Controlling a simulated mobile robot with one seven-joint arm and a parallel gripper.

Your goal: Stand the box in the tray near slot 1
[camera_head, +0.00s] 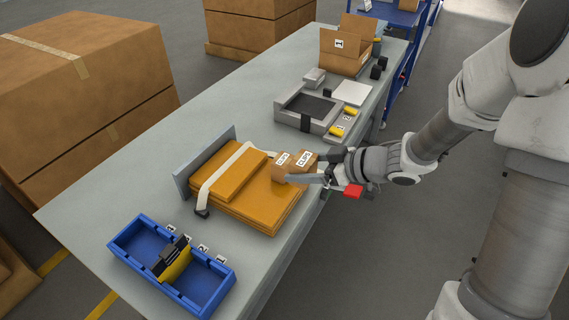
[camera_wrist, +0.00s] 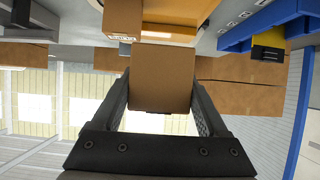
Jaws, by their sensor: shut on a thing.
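My gripper (camera_head: 318,168) is shut on a small brown cardboard box (camera_head: 304,162) with a white label; the box also fills the space between the fingers in the wrist view (camera_wrist: 162,82). It is held at the right edge of the orange-brown stack; I cannot tell whether it touches it. A second labelled box (camera_head: 281,163) is just left of it. The blue tray (camera_head: 128,238) is at the lower left, away from my gripper. A yellow and black item (camera_head: 175,260) stands in its middle.
The flat orange-brown stack (camera_head: 235,195) with a pale strap lies between my gripper and the tray, with a grey upright plate (camera_head: 205,160) behind it. A grey fixture (camera_head: 305,108) and an open carton (camera_head: 345,50) stand farther up the grey table (camera_head: 215,110).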

